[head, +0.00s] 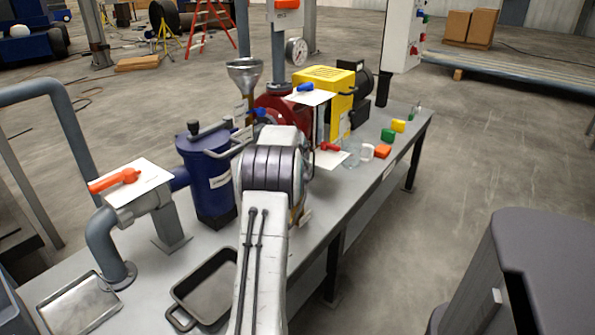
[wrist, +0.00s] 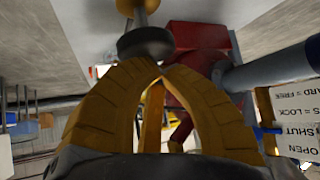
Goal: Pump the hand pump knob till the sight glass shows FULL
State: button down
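Nothing shows held between the fingers. A red pump body (wrist: 198,37) is behind them. In the head view my arm hides the gripper and the knob. I cannot make out the sight glass or its reading.
The bench (head: 362,180) carries a blue filter housing (head: 208,180), a funnel (head: 244,75), a yellow motor unit (head: 325,82), an orange-handled valve (head: 115,180), a black tray (head: 205,290) and a glass jar (head: 352,152). A label (wrist: 297,115) is right of my gripper.

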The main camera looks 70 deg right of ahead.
jog(key=shift+f+b, duration=0.85)
jog(key=shift+f, duration=0.4)
dwell(0.8)
jog(key=shift+r, duration=0.1)
jog(key=shift+r+p, duration=1.9)
jog(key=shift+r, duration=0.55)
jog(key=shift+r+p, duration=1.9)
jog(key=shift+r, duration=0.65)
